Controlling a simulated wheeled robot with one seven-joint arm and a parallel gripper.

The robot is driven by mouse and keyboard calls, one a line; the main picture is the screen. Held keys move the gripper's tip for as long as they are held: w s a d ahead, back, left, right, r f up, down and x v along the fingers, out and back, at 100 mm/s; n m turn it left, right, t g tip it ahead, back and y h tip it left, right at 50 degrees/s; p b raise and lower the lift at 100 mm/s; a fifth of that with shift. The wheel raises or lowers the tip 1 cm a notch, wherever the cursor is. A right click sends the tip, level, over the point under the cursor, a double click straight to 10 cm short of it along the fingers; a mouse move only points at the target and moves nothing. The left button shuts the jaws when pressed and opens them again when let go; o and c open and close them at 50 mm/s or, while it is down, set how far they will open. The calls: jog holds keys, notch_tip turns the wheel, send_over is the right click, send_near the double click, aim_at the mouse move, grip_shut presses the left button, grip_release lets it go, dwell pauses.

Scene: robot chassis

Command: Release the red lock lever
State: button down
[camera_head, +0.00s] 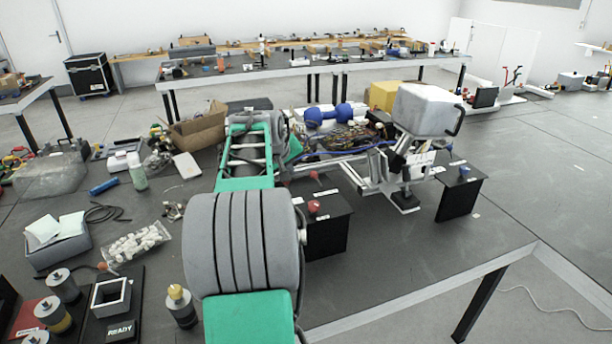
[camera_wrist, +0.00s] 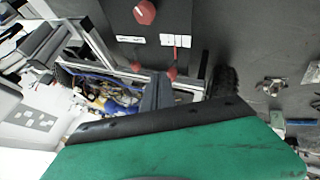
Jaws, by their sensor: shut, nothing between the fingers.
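In the wrist view my gripper (camera_wrist: 158,80) shows as a grey wedge of closed fingers above a green body with a black edge. It is shut and empty. Two small red pieces are close to the fingertips: one at the left (camera_wrist: 135,66) and a red lever on a thin red stem (camera_wrist: 173,72) at the right. I cannot tell whether the fingers touch either, or which is the lock lever. A round red knob (camera_wrist: 145,12) sits on a dark panel (camera_wrist: 120,22) farther up. In the head view a red knob (camera_head: 313,207) tops a black box, with a small red piece (camera_head: 314,175) behind it. My gripper is not clear there.
A metal frame (camera_head: 375,175) and a grey-white block (camera_head: 428,110) stand right of my arm. Another black box (camera_head: 460,192) is near the table's right edge. Cables and a blue dumbbell-shaped part (camera_head: 330,115) lie behind. The table's front right is clear.

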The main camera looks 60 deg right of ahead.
aim_at(316, 179)
jog(key=shift+d+r, duration=0.1)
jog(key=p+x, duration=0.2)
jog(key=x, duration=0.7)
jog(key=shift+s, duration=0.1)
jog(key=d, duration=0.1)
jog(key=s+d+p, duration=0.1)
jog(key=d+p, duration=0.1)
jog(key=d, duration=0.1)
jog(key=shift+s, duration=0.35)
jog(key=shift+d+f, duration=0.1)
jog(key=shift+f, duration=0.15)
